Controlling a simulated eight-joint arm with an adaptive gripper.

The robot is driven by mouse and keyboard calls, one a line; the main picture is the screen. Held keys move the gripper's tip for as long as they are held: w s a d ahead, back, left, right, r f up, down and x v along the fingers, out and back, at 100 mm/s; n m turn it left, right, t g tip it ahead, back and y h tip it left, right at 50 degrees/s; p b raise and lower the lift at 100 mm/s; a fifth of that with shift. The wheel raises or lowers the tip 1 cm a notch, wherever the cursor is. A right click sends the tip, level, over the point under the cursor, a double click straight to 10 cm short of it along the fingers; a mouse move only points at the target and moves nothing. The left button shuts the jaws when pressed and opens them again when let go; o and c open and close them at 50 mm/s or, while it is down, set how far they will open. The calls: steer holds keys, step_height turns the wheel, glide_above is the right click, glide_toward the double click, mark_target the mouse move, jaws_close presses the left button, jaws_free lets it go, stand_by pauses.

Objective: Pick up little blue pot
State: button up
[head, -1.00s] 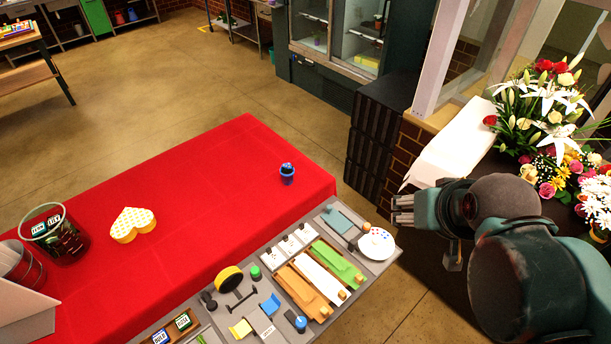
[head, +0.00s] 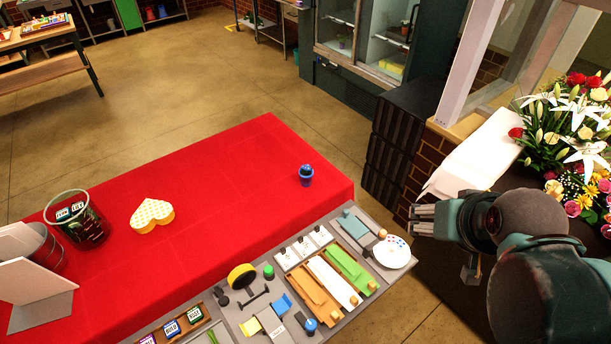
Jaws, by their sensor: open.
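A yellow-and-white heart-shaped box (head: 152,216) and a dark glass container (head: 80,222) stand further left on the table. The grey tool tray (head: 345,317) along the front edge holds ribbons, tools and a paint palette (head: 392,252). Flowers (head: 575,130) stand at right. The cloth around the pot is clear.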

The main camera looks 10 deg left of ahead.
stand_by(0.3)
steer(key=w, duration=0.1)
steer(key=n+g, duration=0.7)
steer(key=n, duration=1.4)
glide_above(307, 166)
steer(key=f, duration=1.6)
steer(key=shift+s+d+f, duration=0.1)
steer(key=shift+d+f, duration=0.05)
steer(key=shift+d, duration=0.1)
steer(key=shift+a+f+n, duration=0.25)
steer(key=shift+f+n, duration=0.05)
steer(key=shift+f, duration=1.3)
